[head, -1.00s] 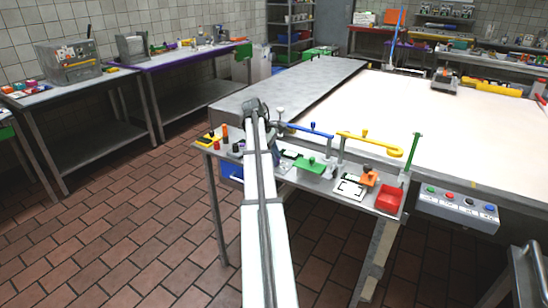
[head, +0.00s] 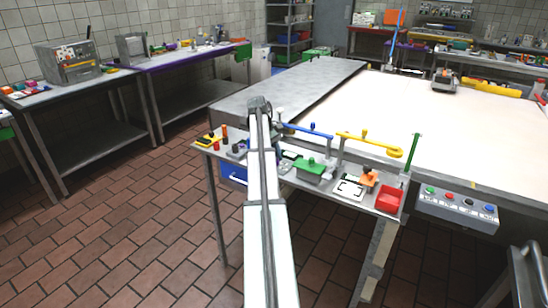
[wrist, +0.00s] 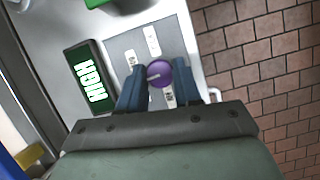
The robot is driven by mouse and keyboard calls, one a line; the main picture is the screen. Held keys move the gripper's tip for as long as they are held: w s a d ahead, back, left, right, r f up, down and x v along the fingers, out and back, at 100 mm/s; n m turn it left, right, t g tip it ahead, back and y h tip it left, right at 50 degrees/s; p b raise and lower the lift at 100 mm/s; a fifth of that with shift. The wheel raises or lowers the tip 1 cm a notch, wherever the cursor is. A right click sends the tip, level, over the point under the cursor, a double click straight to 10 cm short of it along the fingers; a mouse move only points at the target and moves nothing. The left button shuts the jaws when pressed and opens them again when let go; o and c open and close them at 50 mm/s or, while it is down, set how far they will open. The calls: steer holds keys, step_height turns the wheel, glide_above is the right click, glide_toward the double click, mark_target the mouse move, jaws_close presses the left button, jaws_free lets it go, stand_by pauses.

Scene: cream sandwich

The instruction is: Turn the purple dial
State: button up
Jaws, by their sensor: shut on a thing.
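The purple dial (wrist: 158,73) shows in the wrist view on a grey plate (wrist: 122,45) with small white labels around it. A light mark shows on the dial's left side. My gripper (wrist: 158,84) has its two blue fingers on either side of the dial, shut on it. A dark display (wrist: 90,78) with bright lettering that appears to read HIGH stands left of the plate. In the head view my arm covers the gripper and the dial.
The dial's plate is near the edge of a narrow metal table (head: 328,190). Brick floor (wrist: 265,50) lies beyond it. A green block (head: 311,168), a red bin (head: 389,198) and blue (head: 310,131) and yellow (head: 370,142) bars are to the right.

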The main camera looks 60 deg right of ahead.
steer(key=o, duration=1)
steer(key=shift+o, duration=0.2)
